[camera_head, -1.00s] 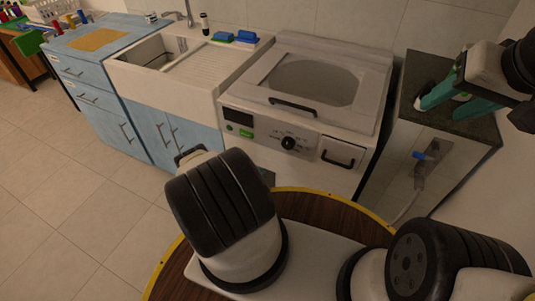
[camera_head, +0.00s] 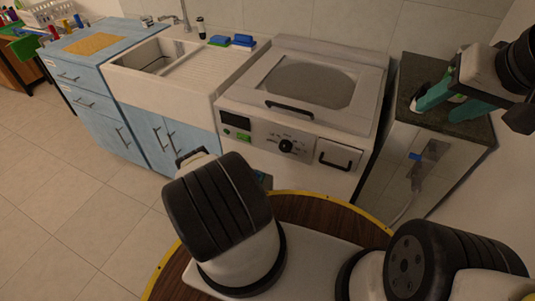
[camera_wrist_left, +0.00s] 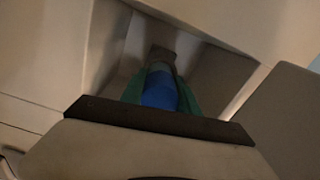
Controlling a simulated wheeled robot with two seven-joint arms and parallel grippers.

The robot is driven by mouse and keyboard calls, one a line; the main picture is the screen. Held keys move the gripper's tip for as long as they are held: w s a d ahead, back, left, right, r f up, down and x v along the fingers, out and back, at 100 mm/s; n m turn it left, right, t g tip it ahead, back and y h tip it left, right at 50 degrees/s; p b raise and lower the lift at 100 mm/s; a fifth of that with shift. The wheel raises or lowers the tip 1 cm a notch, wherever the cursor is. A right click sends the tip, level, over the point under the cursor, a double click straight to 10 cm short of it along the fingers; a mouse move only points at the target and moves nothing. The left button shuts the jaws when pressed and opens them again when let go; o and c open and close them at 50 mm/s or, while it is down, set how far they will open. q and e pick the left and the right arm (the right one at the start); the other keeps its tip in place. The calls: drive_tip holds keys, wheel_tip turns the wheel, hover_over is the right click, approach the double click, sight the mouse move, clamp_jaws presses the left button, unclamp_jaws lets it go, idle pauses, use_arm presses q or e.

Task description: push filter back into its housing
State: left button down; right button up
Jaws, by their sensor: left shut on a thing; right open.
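In the left wrist view my left gripper (camera_wrist_left: 161,74) has its green fingers shut on the blue filter (camera_wrist_left: 160,95). The filter points away from the wrist toward a grey, recessed opening, the housing (camera_wrist_left: 207,73). I cannot tell how deep the filter sits in it. In the head view my left arm's black joint hides most of this gripper; only a small blue patch shows beside the joint, low on the white washing machine (camera_head: 232,107). My right gripper (camera_head: 447,101) has teal fingers, is open, and hovers over the dark counter at the right.
The machine's front has a dial (camera_head: 286,146) and a black-handled drawer (camera_head: 338,155). A dark-topped cabinet (camera_head: 470,130) stands to the right. A white sink (camera_head: 190,85) and blue cabinets (camera_head: 105,115) stand to the left. The tiled floor (camera_head: 80,215) at left is clear.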

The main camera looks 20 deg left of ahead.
use_arm(q)
drive_tip(key=shift+w+d, duration=0.1)
drive_tip(key=shift+w, duration=0.65)
drive_tip(key=c, duration=0.8)
unclamp_jaws()
drive_tip(key=s, duration=0.7)
drive_tip(key=shift+s+a, duration=0.3)
drive_tip(key=shift+s, duration=0.1)
